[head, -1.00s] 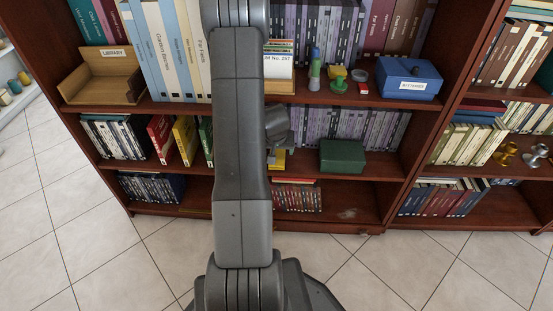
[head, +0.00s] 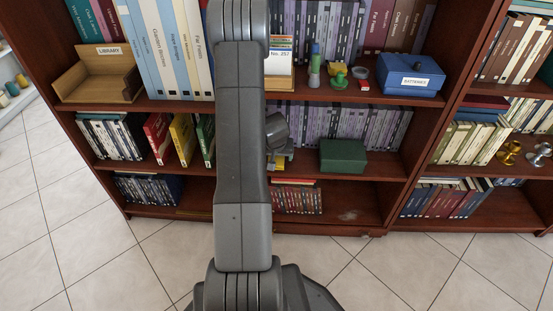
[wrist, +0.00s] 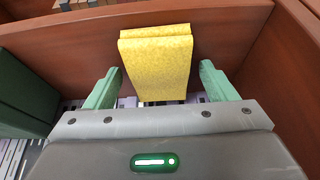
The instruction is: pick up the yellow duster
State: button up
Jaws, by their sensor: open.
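The yellow duster (wrist: 155,62), a folded yellow cloth, shows in the wrist view against the brown wood of the shelf. My gripper (wrist: 160,88) is open, with one green finger on each side of the duster's near end. The fingers look apart from the cloth, with a gap on both sides. In the head view a small patch of the yellow duster (head: 278,166) shows on the middle shelf. My arm and wrist hide most of it there.
A dark green box (head: 342,156) stands right of the duster on the middle shelf; a green block (wrist: 24,88) fills the left edge of the wrist view. Purple books (head: 345,124) stand behind. The shelf board above (head: 330,99) holds a blue box (head: 410,75) and small items.

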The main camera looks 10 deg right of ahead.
jog(key=shift+f, duration=0.1)
jog(key=shift+c, duration=0.2)
jog(key=c, duration=1.1)
